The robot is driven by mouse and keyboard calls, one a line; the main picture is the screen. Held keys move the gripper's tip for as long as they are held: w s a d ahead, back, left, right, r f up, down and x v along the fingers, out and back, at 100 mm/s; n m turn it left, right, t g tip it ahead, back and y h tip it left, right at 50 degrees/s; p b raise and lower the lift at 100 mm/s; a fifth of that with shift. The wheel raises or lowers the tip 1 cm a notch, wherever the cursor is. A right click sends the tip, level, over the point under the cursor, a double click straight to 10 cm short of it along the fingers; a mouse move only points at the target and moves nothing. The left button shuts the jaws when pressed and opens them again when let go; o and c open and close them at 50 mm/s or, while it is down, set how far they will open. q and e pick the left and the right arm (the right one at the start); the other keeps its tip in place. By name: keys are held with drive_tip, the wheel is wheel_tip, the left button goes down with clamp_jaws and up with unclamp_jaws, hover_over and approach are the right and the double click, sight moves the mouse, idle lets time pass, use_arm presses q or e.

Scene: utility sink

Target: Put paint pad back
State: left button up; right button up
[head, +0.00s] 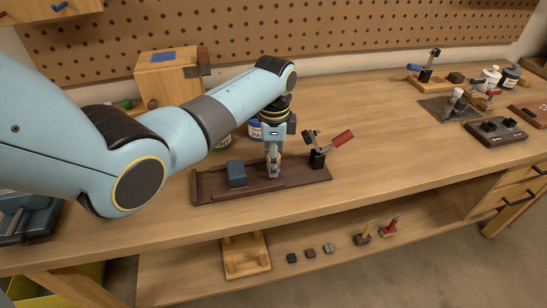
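A dark brown wooden tray (208,186) lies on the bench in the middle of the head view. A blue-grey block (237,174) sits on its left half; it may be the paint pad, but I cannot tell for sure. My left gripper (273,174) points down over the tray, just right of the block and apart from it. Its fingers look close together, but the angle hides whether they are open or hold something. A black-based clamp-like piece with a red handle (342,140) stands at the tray's right end. My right gripper is not in view.
Paint cans (255,131) stand behind the tray, partly hidden by my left arm. A wooden box (167,77) stands at the back left. Clamps, bottles and a dark block (490,131) are at the right. The bench right of the tray is clear.

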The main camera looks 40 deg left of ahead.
use_arm(q)
drive_tip(key=shift+r, duration=0.1)
drive_tip(key=shift+r, duration=0.3)
wheel_tip(320, 180, up, 12)
drive_tip(key=shift+f, duration=0.2)
drive_tip(key=shift+f, duration=0.1)
idle(0.4)
